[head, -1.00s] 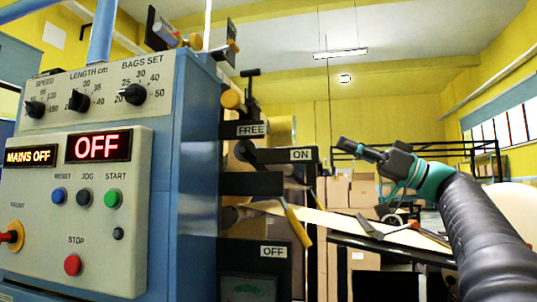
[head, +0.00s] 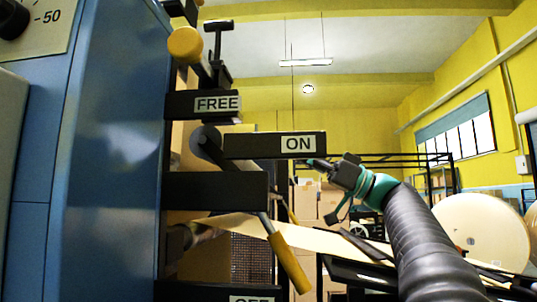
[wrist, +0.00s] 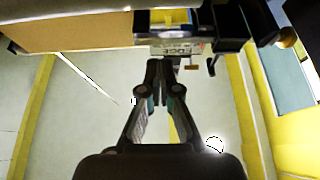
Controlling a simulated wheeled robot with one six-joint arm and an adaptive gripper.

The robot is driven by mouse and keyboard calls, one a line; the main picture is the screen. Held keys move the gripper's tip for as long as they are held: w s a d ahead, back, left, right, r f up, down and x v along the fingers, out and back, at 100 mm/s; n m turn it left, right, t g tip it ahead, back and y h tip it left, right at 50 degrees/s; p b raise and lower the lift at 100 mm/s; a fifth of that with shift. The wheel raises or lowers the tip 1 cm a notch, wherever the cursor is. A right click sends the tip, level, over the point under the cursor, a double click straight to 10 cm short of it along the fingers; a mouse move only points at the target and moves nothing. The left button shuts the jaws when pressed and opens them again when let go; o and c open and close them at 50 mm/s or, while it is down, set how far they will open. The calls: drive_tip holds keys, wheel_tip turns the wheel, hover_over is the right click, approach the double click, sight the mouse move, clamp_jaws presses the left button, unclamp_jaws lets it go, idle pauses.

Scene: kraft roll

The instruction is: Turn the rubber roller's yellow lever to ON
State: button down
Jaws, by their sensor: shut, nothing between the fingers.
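The yellow lever (head: 288,262) hangs tilted down and to the right in the head view, its grip low, between the ON plate (head: 298,144) and the partly cut-off OFF plate (head: 252,298). The grip end is nearer the OFF plate's height. My gripper (head: 314,163) is shut and empty, in the air just below and right of the ON plate's right end. It appears above the lever's grip and apart from it. The gripper (wrist: 160,72) also shows in the wrist view with its fingertips together. I cannot make out the lever surely there.
A FREE plate (head: 217,103) and a round yellow knob (head: 185,44) are above the ON plate. The blue machine cabinet (head: 110,150) fills the left. Brown paper (head: 310,236) and dark rails lie behind the lever. A large pale roll (head: 484,232) stands at the right.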

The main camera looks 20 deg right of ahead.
sight(229, 155)
drive_tip(key=a+f+p+x, duration=0.1)
drive_tip(key=f+p+x, duration=0.1)
drive_tip(key=x, duration=1)
drive_tip(key=shift+a+f, duration=0.3)
drive_tip(key=shift+w+a, duration=0.1)
drive_tip(key=shift+w, duration=0.05)
drive_tip(key=shift+w+a+f+g+h, duration=0.25)
drive_tip(key=shift+a+g+h, duration=0.2)
drive_tip(key=shift+h, duration=0.15)
drive_tip(key=shift+w+a+f, duration=0.2)
drive_tip(key=shift+a+f, duration=0.2)
drive_tip(key=shift+a, duration=0.2)
drive_tip(key=shift+w+a+f+g+h+p, duration=0.25)
drive_tip(key=shift+a+f+g+h+p, duration=0.15)
drive_tip(key=shift+a+h+p, duration=0.35)
drive_tip(key=shift+w+a+f+h+p, duration=0.15)
drive_tip(key=shift+a+f+h+p, duration=0.2)
drive_tip(key=shift+f+h, duration=0.35)
drive_tip(key=shift+r, duration=0.15)
